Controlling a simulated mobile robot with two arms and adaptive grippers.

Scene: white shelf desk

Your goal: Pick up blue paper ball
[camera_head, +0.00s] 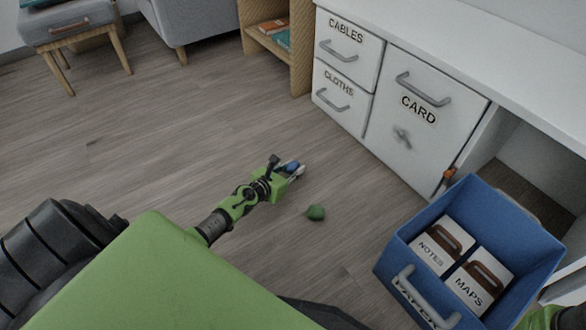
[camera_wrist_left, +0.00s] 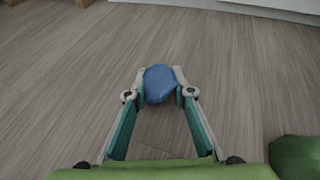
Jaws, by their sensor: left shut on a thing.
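The blue paper ball (camera_wrist_left: 160,84) is a crumpled blue lump between the two fingertips of my left gripper (camera_wrist_left: 160,88) in the left wrist view. The fingers touch it on both sides and are shut on it. In the head view, the left gripper (camera_head: 295,170) reaches in low over the wood floor, and the blue ball (camera_head: 291,166) shows partly between its fingers. I cannot tell whether the ball is clear of the floor. Of my right arm, only a green part shows at the lower right corner of the head view; its gripper is not visible.
A green paper ball (camera_head: 316,212) lies on the floor right of the left gripper. A blue drawer (camera_head: 403,249) with boxes labelled NOTES and MAPS stands open at the right. The white desk (camera_head: 376,139) has drawers labelled CABLES, CLOTHS and CARD.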

